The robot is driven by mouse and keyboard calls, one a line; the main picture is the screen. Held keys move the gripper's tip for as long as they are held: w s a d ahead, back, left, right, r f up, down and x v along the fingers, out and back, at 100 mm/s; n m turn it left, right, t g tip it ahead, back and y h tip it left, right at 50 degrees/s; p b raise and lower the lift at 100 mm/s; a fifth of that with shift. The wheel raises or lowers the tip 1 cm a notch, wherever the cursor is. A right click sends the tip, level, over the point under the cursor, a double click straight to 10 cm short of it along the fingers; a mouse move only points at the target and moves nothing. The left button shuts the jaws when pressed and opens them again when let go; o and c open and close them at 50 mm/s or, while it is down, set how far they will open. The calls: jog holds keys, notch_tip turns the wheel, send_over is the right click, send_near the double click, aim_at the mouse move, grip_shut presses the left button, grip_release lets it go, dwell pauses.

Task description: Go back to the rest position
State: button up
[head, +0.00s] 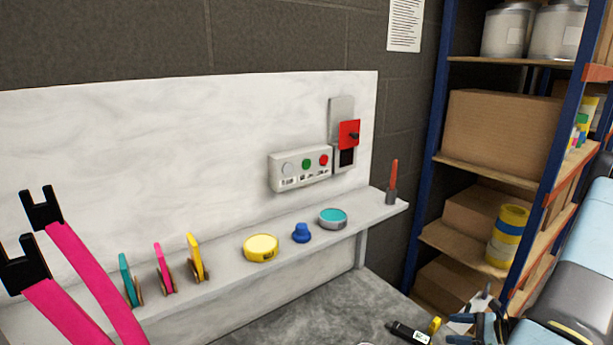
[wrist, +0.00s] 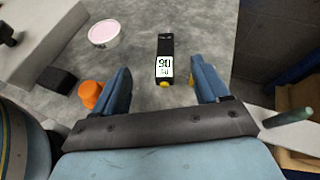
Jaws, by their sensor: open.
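My gripper (head: 478,322) shows at the lower right of the head view, low over the grey worktop (head: 375,297). In the wrist view its two blue fingers (wrist: 161,75) are spread apart with nothing held between them. A black device (wrist: 165,45) with a white label and a yellow end lies on the worktop, seen between the fingers and apart from both. It is also partly in the head view (head: 408,333), at the bottom edge.
A white tub (wrist: 104,33) and an orange object (wrist: 91,93) are near the left finger. A shelf (head: 222,234) holds a yellow tin (head: 261,248), a blue knob (head: 301,233) and a teal-topped tin (head: 332,218). A blue-framed rack (head: 430,130) stands right. Pink strips (head: 95,280) are at left.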

jog(key=a+r+n+g+h, duration=0.15)
jog(key=a+r+n, duration=0.3)
jog(key=r, duration=0.55)
jog(key=a+r+n+g+h, duration=0.1)
jog(key=a+r+n+g, duration=0.3)
jog(key=r, duration=0.5)
jog(key=a+r+n+g+h, duration=0.1)
jog(key=a+r+n, duration=0.45)
jog(key=r, duration=0.45)
jog(key=s+a+r+n+t+h, duration=0.2)
jog(key=s+a+r+n+h, duration=0.1)
jog(key=s+r, duration=0.6)
jog(key=s+a+r+n+t+h, duration=0.3)
jog(key=s+a+r+n, duration=0.3)
jog(key=s+r, duration=0.2)
jog(key=shift+s+a+r+n+h, duration=0.35)
jog(key=shift+r+h, duration=0.3)
jog(key=shift+r, duration=0.75)
dwell(0.4)
